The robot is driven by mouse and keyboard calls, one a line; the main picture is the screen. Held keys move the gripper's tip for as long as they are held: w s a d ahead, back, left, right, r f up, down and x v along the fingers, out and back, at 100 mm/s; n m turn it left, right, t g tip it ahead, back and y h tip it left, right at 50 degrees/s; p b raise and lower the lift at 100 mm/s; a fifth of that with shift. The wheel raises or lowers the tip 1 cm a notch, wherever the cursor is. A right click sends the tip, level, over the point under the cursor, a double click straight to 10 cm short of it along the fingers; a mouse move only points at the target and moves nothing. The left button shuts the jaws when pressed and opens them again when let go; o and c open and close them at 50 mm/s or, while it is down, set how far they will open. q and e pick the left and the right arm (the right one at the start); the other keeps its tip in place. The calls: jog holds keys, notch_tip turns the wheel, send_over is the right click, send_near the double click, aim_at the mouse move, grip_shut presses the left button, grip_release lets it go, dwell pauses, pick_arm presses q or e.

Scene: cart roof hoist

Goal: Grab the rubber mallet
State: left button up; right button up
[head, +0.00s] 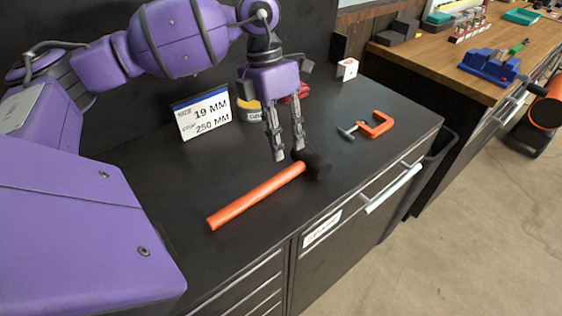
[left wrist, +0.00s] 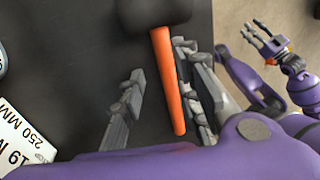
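The rubber mallet lies on the dark cabinet top (head: 340,105), with a long orange handle (head: 255,196) and a black head (head: 317,165) at its right end. My left gripper (head: 288,155) points down at the handle's head end, fingers apart and empty. In the left wrist view, the handle (left wrist: 168,85) shows between the two fingers (left wrist: 160,92), closer to the right finger. The black head (left wrist: 155,12) is at the top edge, partly cut off. I cannot tell the exact height of the fingertips. My right gripper (left wrist: 255,30) shows small in the left wrist view, its fingers apart.
A size sign (head: 203,113) stands behind the mallet. A yellow-and-dark tape-like item (head: 250,111) and a red item are behind my left gripper. An orange clamp (head: 376,125) and a white block (head: 347,69) lie to the right. A wooden bench (head: 440,55) holds a blue vise (head: 490,66).

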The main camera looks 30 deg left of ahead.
aim_at(287, 170)
pick_arm(q)
jog(key=shift+s+d+p+x, duration=0.15)
jog(key=shift+p+x, duration=0.2)
jog(key=shift+x, duration=1.55)
jog(key=shift+s+d+p+x, duration=0.15)
jog(key=shift+p+x, duration=0.15)
jog(key=shift+x, duration=1.65)
jog(key=shift+w+r, duration=0.1)
jog(key=shift+r, duration=0.05)
grip_shut()
